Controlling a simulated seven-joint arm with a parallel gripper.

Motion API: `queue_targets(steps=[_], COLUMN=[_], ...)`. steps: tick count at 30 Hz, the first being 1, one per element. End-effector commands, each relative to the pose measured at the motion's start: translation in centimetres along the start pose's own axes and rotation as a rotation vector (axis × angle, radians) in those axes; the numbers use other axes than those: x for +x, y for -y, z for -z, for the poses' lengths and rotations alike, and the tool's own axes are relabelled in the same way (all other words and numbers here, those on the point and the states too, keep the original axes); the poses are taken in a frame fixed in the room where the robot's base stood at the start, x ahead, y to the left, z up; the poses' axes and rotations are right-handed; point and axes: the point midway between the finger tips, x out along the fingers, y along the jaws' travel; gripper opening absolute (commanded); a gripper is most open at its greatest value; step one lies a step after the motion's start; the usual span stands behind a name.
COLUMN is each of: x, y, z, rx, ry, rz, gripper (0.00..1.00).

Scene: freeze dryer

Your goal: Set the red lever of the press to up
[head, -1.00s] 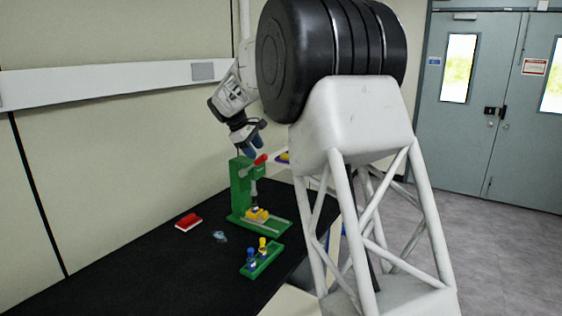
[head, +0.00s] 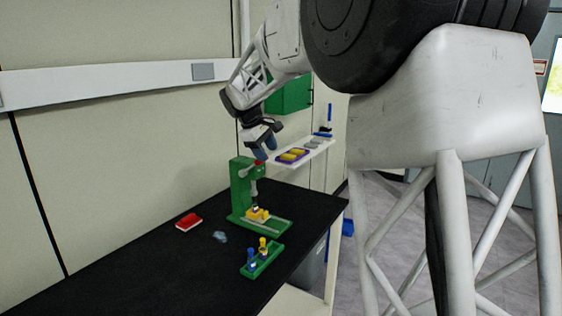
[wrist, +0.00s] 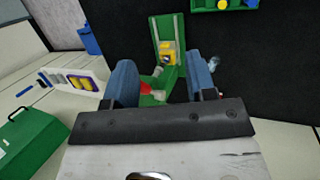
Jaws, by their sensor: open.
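The green press (head: 242,192) stands upright on the black table. Its red lever (head: 259,163) shows as a small red patch at the press's top right, partly hidden by my gripper (head: 264,149). My gripper is open and points down just above the lever. In the wrist view, my gripper's two blue fingers (wrist: 162,84) stand apart, with the red lever (wrist: 147,89) between them, closer to the left finger. The green press (wrist: 165,55) lies beyond, with a yellow piece on its base. I cannot tell whether a finger touches the lever.
A green rack (head: 262,261) with blue and yellow pieces stands in front of the press. A red block (head: 188,222) and a small clear item (head: 220,236) lie to its left. A white shelf (head: 312,152) with a purple-and-yellow tray is behind right. The front left table is clear.

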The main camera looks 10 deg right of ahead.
Motion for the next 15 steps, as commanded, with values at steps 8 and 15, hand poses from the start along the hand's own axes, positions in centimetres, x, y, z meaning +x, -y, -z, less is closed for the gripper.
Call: queue_targets(steps=[8, 15], x=[-0.5, -0.7], y=[1.6, 3.1], z=[-2.9, -5.2], rx=[0.045, 0.084], ry=[-0.023, -0.043], rz=[0.016, 0.032], gripper=[0.51, 0.51])
